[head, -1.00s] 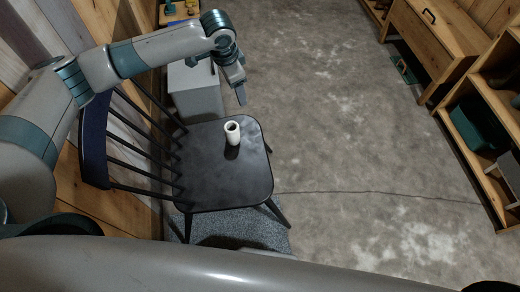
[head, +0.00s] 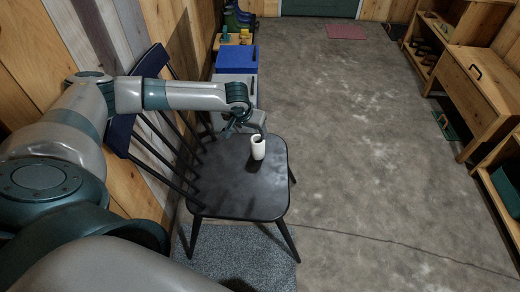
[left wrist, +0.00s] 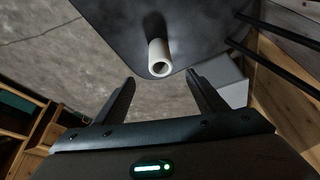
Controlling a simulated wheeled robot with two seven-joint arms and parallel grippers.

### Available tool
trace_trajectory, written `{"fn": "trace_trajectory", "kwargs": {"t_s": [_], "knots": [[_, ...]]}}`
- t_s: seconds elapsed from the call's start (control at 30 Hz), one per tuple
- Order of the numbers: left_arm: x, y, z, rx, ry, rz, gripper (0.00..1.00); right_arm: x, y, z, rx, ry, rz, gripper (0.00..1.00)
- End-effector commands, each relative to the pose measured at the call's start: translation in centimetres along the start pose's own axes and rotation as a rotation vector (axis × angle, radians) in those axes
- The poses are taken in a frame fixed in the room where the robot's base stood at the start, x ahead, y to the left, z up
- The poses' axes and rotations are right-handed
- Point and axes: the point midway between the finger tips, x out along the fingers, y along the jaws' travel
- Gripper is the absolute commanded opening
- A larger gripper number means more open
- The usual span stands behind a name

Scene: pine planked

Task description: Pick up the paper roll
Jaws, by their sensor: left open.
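The white paper roll (head: 258,147) stands upright on the seat of a dark chair (head: 235,190), near the seat's far right part. In the left wrist view the paper roll (left wrist: 159,58) shows beyond the fingertips, roughly midway between them, with its hollow end facing the camera. My left gripper (head: 246,127) is just behind the paper roll in the head view. In the left wrist view my left gripper (left wrist: 160,84) has its two fingers spread apart with nothing between them. My right gripper is not in view.
The chair's spindle back stands left of the seat, by the plank wall. Wooden shelving (head: 468,85) lines the right side. The concrete floor (head: 350,140) between is clear.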

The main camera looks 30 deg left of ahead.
Motion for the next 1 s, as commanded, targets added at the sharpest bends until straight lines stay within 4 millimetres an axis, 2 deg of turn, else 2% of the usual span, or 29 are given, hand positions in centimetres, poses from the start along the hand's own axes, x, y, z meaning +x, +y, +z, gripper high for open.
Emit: {"fn": "trace_trajectory", "kwargs": {"t_s": [0.17, 0.27, 0.8, 1.0], "knots": [[0.6, 0.1, 0.0, 0.001, -0.001, 0.001, 0.65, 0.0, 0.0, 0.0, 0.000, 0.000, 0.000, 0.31], [1.6, 0.1, 0.0, 0.001, -0.001, 0.000, 0.65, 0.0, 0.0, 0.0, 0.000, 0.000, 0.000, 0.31], [10.6, 0.1, 0.0, 0.003, 0.000, -0.001, 0.65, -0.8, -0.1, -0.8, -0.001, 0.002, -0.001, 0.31], [12.1, 0.1, 0.0, 0.002, 0.000, 0.000, 0.65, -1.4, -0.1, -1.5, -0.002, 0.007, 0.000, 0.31]]}}
